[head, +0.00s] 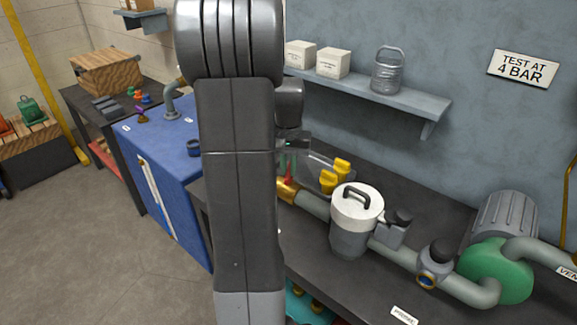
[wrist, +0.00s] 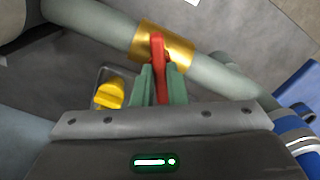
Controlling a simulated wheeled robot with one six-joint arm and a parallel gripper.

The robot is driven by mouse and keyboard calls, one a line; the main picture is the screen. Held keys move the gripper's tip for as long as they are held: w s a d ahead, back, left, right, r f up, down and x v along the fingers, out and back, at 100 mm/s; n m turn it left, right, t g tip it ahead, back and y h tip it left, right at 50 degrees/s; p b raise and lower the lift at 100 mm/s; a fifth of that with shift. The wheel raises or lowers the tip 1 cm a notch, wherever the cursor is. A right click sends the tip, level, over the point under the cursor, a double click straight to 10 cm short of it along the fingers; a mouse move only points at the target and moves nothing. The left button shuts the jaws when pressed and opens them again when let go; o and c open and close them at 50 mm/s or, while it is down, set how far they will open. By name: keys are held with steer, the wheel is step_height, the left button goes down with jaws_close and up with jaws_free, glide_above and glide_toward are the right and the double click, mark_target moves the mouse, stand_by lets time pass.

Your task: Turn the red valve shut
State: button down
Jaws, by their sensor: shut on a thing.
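The red valve handle (wrist: 157,52) sits on a brass valve body (wrist: 178,47) on a grey pipe in the wrist view. My gripper (wrist: 157,78) has its green fingers shut on the red handle, one finger on each side. The handle lies across the pipe in the wrist view, though its exact angle is hard to judge. In the head view the brass body (head: 286,190) and a sliver of the red handle (head: 290,172) show just right of my arm, which hides much of that area.
A yellow object (head: 336,178) stands close beside the valve, also seen in the wrist view (wrist: 109,94). A white-lidded canister (head: 356,209) joins the pipe to the right, before a green pump (head: 494,268). A shelf (head: 400,99) hangs above the bench. A blue cabinet (head: 170,150) stands left.

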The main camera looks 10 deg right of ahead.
mark_target(288, 170)
steer(key=shift+m, duration=0.3)
steer(key=shift+m+p, duration=0.8)
steer(key=shift+m, duration=2)
steer(key=c, duration=1.5)
jaws_free()
steer(key=shift+o, duration=0.2)
step_height(288, 170, up, 14)
steer(key=shift+f, duration=0.1)
